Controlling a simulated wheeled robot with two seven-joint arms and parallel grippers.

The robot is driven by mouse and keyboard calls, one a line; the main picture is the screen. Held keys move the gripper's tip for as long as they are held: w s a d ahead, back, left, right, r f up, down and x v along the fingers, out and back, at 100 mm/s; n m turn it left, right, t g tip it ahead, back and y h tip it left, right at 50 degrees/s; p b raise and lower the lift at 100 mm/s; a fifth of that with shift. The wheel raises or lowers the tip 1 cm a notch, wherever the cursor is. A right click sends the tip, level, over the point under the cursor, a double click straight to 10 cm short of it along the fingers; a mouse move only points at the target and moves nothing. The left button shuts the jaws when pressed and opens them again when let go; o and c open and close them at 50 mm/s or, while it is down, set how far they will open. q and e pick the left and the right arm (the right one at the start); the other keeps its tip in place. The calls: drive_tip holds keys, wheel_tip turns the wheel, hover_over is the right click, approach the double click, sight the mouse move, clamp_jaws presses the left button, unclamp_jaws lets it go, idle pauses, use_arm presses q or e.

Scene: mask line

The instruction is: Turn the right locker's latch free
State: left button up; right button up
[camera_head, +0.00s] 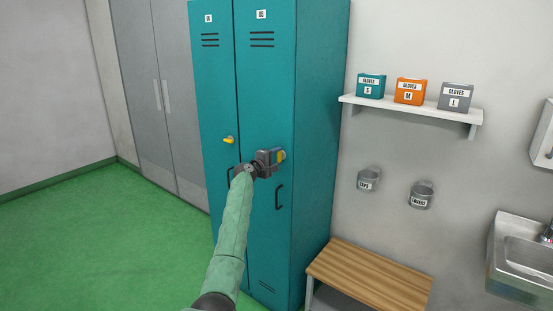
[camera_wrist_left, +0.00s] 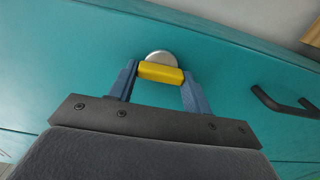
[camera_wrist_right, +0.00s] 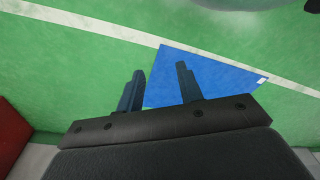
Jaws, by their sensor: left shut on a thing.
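The right locker (camera_head: 265,95), teal with label 05, stands beside the left locker (camera_head: 212,85), and both doors look closed. The right locker's yellow latch (camera_head: 282,156) sits on a round silver base. My left gripper (camera_head: 274,156) is at this latch. In the left wrist view the yellow latch (camera_wrist_left: 161,73) lies between the two blue fingers of my left gripper (camera_wrist_left: 160,85), which are shut on it. The left locker has its own yellow latch (camera_head: 229,140). My right gripper (camera_wrist_right: 161,85) shows only in its wrist view, open and empty above the floor.
The right locker's dark handle (camera_head: 279,197) is just below the latch. A wooden bench (camera_head: 370,275) stands at right under a shelf (camera_head: 410,108) with glove boxes. A blue mat (camera_wrist_right: 215,75) lies on the green floor below my right gripper. Open floor is at left.

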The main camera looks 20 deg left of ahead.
use_arm(q)
drive_tip(key=o, duration=0.8)
drive_tip(key=shift+a, duration=0.15)
drive_tip(key=shift+o, duration=0.9)
use_arm(e)
drive_tip(key=shift+w+a+r, duration=0.3)
drive_tip(key=shift+w+a, duration=0.05)
drive_tip(key=shift+w, duration=0.05)
use_arm(q)
drive_tip(key=b+v, duration=0.2)
drive_tip(key=v, duration=0.6)
use_arm(e)
wheel_tip(320, 180, up, 6)
drive_tip(key=shift+w+a, duration=0.35)
drive_tip(key=shift+a, duration=0.1)
drive_tip(key=shift+r, duration=0.1)
